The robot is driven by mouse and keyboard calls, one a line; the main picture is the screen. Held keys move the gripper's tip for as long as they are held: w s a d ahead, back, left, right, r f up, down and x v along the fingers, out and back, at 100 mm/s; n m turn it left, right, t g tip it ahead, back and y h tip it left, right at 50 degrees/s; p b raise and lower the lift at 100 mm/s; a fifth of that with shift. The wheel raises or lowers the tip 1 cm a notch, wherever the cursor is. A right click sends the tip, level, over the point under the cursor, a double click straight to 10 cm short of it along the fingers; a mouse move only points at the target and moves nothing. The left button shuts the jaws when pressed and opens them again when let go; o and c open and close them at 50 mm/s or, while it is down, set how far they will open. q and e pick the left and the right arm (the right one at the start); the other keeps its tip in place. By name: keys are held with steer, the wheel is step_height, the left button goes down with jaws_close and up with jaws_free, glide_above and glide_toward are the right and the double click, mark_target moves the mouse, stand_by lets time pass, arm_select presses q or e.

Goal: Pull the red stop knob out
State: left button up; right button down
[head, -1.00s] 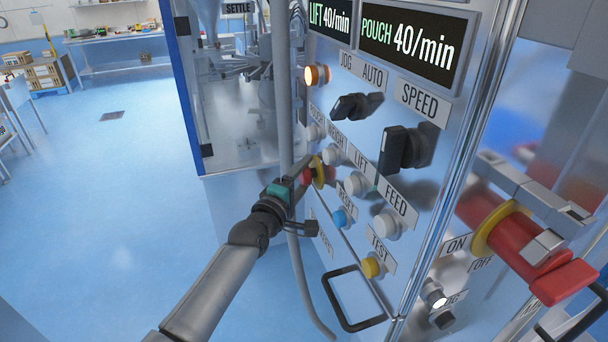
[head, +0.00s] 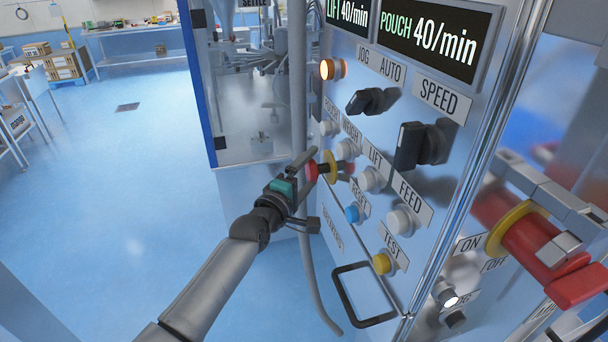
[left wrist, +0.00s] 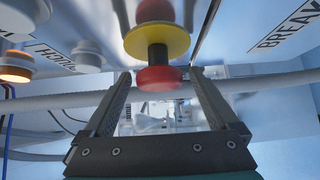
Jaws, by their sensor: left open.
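The red stop knob (head: 312,172) sticks out from the metal control panel in front of its yellow collar (head: 331,167). In the left wrist view the red knob (left wrist: 158,79) stands on a dark shaft below the yellow collar (left wrist: 157,42). My left gripper (head: 306,170) is open at the knob. In the left wrist view its fingers (left wrist: 158,76) lie on either side of the red head, with a gap visible on both sides. My right gripper is not in view.
White buttons (head: 373,179), a blue button (head: 354,213) and a yellow button (head: 382,263) sit close by on the panel. Black selector knobs (head: 417,146) project above. A grey hose (head: 298,90) runs beside the gripper. The blue floor (head: 120,220) at left is clear.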

arm_select(q)
steer(key=shift+s+a, duration=0.2)
steer(key=shift+s, duration=0.2)
steer(key=v, duration=1.4)
steer(key=shift+s, duration=0.15)
steer(key=shift+f, duration=0.1)
steer(key=s+a+f+m+g+y+b, duration=0.1)
steer(key=a+f+y+b, duration=0.15)
steer(key=f, duration=0.85)
steer(key=s+a+f+m+g+y+b, duration=0.1)
steer(key=a+f+g+b, duration=0.15)
steer(key=f, duration=0.85)
steer(key=s+a+f+m+g+y+b, duration=0.1)
steer(key=s+a+f+m+g+b, duration=0.3)
steer(key=f, duration=0.8)
steer(key=s+d+f+t+y+b, duration=0.15)
steer(key=s+f, duration=0.45)
steer(key=f, duration=0.6)
steer(key=s+a+f+m+g+y+b, duration=0.1)
steer(key=s+f+m+g+b, duration=0.3)
steer(key=s+f, duration=0.8)
steer(key=s+a+f+m+g+y+b, duration=0.1)
steer(key=s+f+m+g+b, duration=0.3)
steer(key=s+f, duration=0.8)
steer(key=s+a+m+g, duration=0.1)
steer(key=s, duration=0.7)
steer(key=shift+a, duration=0.35)
